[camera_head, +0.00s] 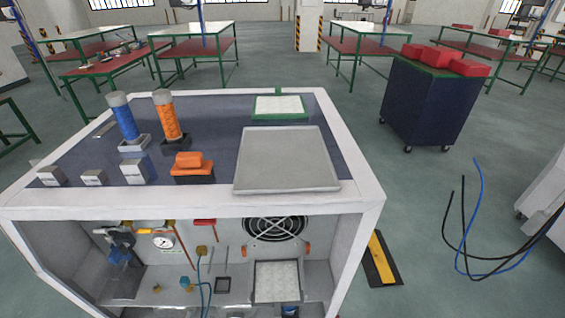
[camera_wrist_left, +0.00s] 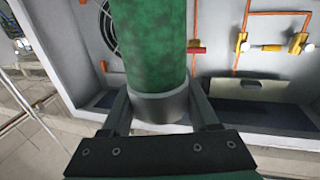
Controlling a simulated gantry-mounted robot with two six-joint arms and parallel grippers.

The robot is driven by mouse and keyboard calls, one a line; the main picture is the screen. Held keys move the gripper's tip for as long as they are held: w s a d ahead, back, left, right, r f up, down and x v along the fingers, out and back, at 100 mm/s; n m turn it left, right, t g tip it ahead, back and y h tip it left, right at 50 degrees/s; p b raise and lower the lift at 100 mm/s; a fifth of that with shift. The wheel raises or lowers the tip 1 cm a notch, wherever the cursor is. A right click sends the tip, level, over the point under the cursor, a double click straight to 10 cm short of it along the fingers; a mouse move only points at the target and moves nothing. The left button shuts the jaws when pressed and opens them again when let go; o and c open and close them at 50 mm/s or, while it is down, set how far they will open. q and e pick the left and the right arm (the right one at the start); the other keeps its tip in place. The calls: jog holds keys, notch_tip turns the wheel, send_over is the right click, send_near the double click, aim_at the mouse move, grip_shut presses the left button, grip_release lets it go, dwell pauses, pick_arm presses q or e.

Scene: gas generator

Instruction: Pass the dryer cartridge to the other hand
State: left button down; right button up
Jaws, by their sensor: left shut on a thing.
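A green dryer cartridge (camera_wrist_left: 155,45) with a grey end collar (camera_wrist_left: 161,105) fills the middle of the left wrist view. My left gripper (camera_wrist_left: 160,100) is shut on it, with one finger on each side of the grey collar. The cartridge's far end runs out of the top of that view. Neither the green cartridge nor either gripper shows in the head view. My right gripper is in no frame.
A blue cartridge (camera_head: 124,118) and an orange cartridge (camera_head: 168,116) stand on the generator's top (camera_head: 220,145), near a grey plate (camera_head: 287,160). The open cabinet below holds a fan (camera_head: 274,228), a gauge (camera_head: 163,240) and pipes. A red-topped cart stands at right.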

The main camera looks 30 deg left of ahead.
pick_arm(q)
jog(key=d+r+m+h+p, duration=0.1)
jog(key=d+r+p, duration=0.2)
jog(key=r+p, duration=0.8)
jog(key=d+r+m+h+p, duration=0.1)
jog(key=d+r+p, duration=0.3)
jog(key=r+p, duration=0.7)
jog(key=d+r+h+p, duration=0.2)
jog(key=d+r+p, duration=0.2)
jog(key=r+p, duration=0.7)
notch_tip(320, 180, up, 3)
jog(key=shift+w+d+r+m+t+p, duration=0.1)
jog(key=shift+w+d+m+t+p, duration=0.1)
jog(key=shift+w+m+t+p, duration=0.15)
